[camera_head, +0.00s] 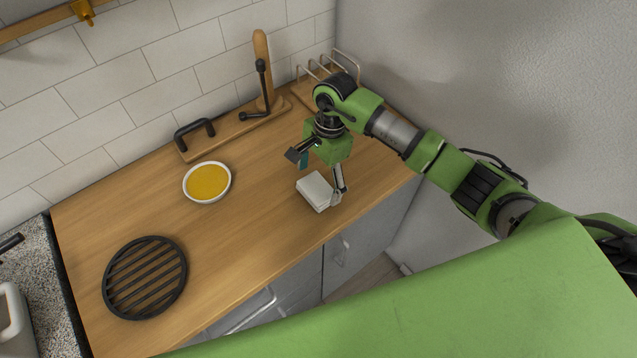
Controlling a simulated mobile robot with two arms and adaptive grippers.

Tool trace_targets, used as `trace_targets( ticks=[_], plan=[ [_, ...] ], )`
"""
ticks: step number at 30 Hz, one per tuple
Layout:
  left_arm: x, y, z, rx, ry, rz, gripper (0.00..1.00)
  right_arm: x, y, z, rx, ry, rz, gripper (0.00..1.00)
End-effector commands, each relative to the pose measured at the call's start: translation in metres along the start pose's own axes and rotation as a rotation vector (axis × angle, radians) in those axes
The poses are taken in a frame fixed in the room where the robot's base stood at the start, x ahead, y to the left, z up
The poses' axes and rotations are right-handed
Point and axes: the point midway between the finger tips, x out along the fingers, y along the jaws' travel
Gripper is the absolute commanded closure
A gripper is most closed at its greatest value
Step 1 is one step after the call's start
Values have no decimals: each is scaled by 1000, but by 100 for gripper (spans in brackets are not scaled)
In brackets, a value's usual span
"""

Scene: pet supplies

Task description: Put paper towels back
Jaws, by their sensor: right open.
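A small stack of white paper towels (314,191) lies on the wooden counter near its front edge. My right gripper (320,176) is just above and around the stack. Its fingers are spread apart, one to the upper left of the stack and one at its right side. I cannot tell whether the right finger touches the towels. My left gripper is not in view.
A white bowl of yellow food (208,181) and a round black grate (145,278) sit on the counter (235,235). A wooden board with a black handle (195,130), a wooden upright holder (263,70) and a wire rack (345,62) stand along the back wall. The middle of the counter is clear.

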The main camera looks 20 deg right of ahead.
Motion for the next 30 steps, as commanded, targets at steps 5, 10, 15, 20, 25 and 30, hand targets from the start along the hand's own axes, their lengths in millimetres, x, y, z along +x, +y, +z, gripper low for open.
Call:
trace_targets(
  ticks=[5, 10, 15, 20, 25, 30],
  plan=[
    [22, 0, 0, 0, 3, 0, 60, -33, -1, -3, -1, 6, -7, 17],
    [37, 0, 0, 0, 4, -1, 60, -69, -1, -2, 0, 4, -6, 17],
    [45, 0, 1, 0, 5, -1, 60, -94, 0, -1, 0, 3, -3, 17],
    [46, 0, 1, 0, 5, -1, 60, -105, 0, -1, 0, 2, -1, 17],
    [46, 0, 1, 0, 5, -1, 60, -106, 0, 0, 0, 1, 0, 17],
    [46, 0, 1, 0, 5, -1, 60, -106, 0, 0, 0, 1, 0, 17]
  ],
)
